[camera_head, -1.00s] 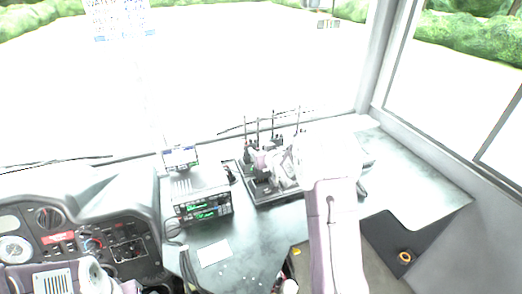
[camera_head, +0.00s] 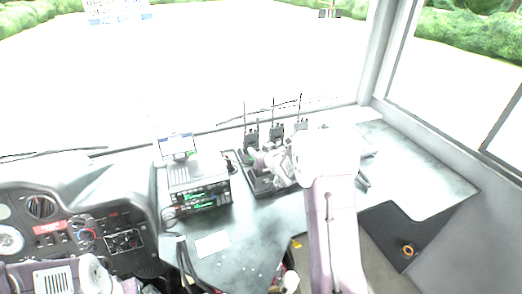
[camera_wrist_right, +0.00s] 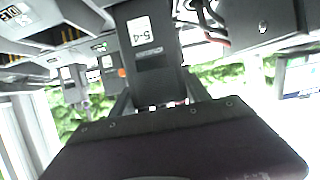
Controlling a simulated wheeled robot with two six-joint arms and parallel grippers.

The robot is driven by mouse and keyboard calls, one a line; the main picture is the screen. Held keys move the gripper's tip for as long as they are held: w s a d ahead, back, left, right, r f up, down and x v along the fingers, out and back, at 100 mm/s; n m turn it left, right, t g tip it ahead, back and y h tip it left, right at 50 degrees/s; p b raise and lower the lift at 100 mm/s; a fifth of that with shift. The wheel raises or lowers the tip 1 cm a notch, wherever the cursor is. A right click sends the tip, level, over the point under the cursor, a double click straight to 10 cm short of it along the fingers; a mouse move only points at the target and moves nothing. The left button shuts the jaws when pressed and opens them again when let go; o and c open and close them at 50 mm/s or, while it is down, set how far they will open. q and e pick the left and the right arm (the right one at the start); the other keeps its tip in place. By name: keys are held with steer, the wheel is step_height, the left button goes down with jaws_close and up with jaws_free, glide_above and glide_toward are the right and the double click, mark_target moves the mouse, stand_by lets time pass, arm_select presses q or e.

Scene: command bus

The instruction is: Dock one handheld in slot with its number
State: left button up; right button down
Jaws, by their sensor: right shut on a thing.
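The dark charging rack (camera_head: 262,190) stands on the dash in the head view, with dark handhelds with upright antennas, such as the middle one (camera_head: 276,131) and the right one (camera_head: 301,125). My right gripper (camera_head: 258,158) is over the rack. In the right wrist view it is shut on a dark handheld (camera_wrist_right: 150,72) with a white label that looks like "5-4". That handheld is close to the rack; its base and slot contact are hidden. More handhelds with small labels show beyond it at left (camera_wrist_right: 72,85).
A radio unit (camera_head: 200,198) with green displays and a small screen (camera_head: 177,146) stand left of the rack. A white card (camera_head: 212,244) lies in front. The windscreen is behind. The dash at right (camera_head: 425,185) is clear.

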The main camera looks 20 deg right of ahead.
steer(key=shift+f, duration=0.45)
steer(key=shift+f+b, duration=0.2)
steer(key=shift+b, duration=0.25)
steer(key=shift+c, duration=2.2)
jaws_free()
steer(key=v, duration=0.9)
